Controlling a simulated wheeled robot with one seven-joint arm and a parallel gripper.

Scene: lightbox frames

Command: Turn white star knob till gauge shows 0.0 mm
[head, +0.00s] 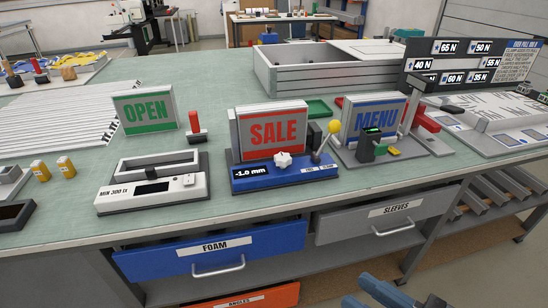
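The white star knob (283,159) sits on the front of a blue-based fixture in the middle of the bench. The gauge (250,172) is a dark display left of and below the knob, and it appears to read -1.0 mm. A SALE sign (273,133) stands upright in the fixture behind the knob. A lever with a yellow ball (334,127) rises at the fixture's right, near a small label. Blue and dark parts that look like my gripper (388,292) show at the bottom edge, well apart from the knob. The fingertips cannot be made out clearly.
A white MIN 300 LX box (152,190) stands left of the fixture. An OPEN sign (145,108) stands behind left. Drawers (215,249) lie below the bench's front edge.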

